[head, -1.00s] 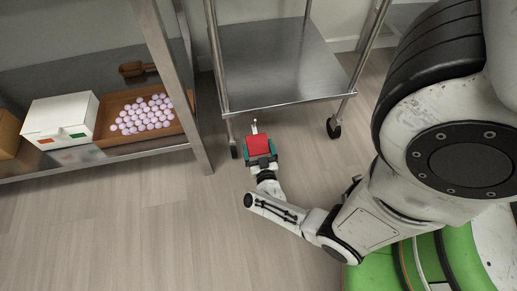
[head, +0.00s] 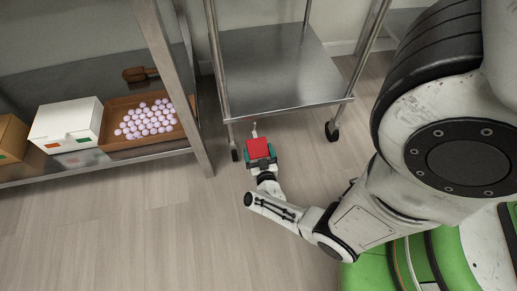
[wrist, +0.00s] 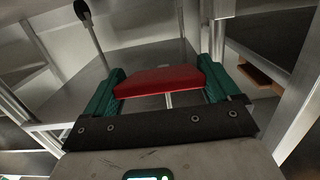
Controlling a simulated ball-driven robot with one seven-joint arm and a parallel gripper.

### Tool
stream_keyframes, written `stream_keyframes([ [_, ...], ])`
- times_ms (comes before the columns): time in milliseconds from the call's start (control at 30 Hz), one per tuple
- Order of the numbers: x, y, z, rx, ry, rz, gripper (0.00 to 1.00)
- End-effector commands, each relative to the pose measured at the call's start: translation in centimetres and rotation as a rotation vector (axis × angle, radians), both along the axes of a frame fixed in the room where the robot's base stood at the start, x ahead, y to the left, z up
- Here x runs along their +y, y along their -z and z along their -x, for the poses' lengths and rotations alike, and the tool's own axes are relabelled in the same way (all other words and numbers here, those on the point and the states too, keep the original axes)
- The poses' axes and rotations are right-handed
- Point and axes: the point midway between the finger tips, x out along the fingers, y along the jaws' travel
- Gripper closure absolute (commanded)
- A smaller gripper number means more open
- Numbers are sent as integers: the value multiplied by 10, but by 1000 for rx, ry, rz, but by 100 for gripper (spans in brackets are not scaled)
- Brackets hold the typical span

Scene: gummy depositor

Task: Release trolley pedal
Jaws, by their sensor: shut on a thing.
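The trolley pedal (head: 258,148), a red pad, sits low at the front of the steel trolley (head: 275,70), near its left front caster. My gripper (head: 261,158) is shut on the pedal, with a teal finger at each side. In the wrist view the red pedal (wrist: 160,81) lies between the two teal fingers (wrist: 160,93), with a thin metal rod showing below it. A short pale lever shows just beyond the pedal in the head view. The pedal's mounting is hidden.
A steel shelf (head: 203,160) at left holds a white box (head: 67,122), a brown tray (head: 125,145) of pale balls, and a scoop (head: 140,74). The trolley's right caster (head: 332,130) stands on the floor. The floor at front left is clear.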

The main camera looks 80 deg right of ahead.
Motion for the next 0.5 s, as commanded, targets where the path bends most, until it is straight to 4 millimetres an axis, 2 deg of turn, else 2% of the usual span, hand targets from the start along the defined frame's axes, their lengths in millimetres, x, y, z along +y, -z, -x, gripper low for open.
stream_keyframes([
  [33,0,-10,0,10,1,-19,66],
  [500,2,-25,1,81,0,-190,66],
])
